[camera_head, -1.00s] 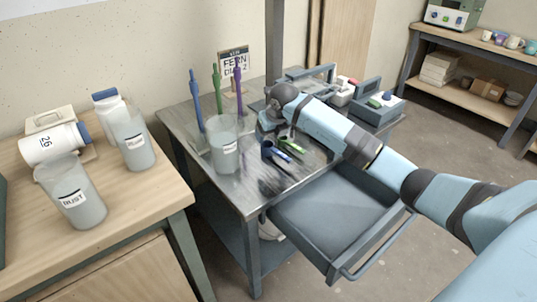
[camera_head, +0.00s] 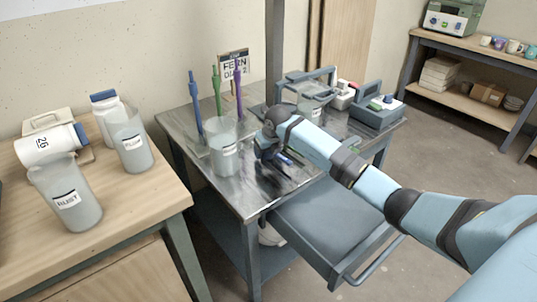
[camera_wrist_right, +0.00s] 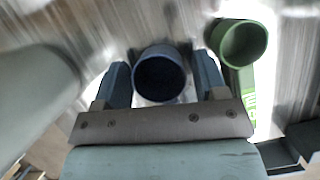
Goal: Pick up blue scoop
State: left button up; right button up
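The blue scoop (camera_wrist_right: 160,78) lies on the metal table, its dark round bowl facing the right wrist camera. In that view my right gripper (camera_wrist_right: 160,66) is open, with one finger on each side of the bowl and a visible gap at both sides. The green scoop (camera_wrist_right: 241,44) lies just right of the right finger. In the head view my right gripper (camera_head: 272,165) is low over the table and hides most of the blue scoop; a bit of blue (camera_head: 285,158) shows beside it. My left gripper is not in view.
A clear bucket (camera_head: 224,150) with blue, green and purple tools behind it stands left of the gripper. An open drawer (camera_head: 325,225) juts out below the table front. A grey caddy (camera_head: 375,115) stands at right. The left bench holds the RUST bucket (camera_head: 70,200).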

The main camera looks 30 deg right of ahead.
jog(key=c, duration=0.7)
jog(key=shift+r, duration=0.1)
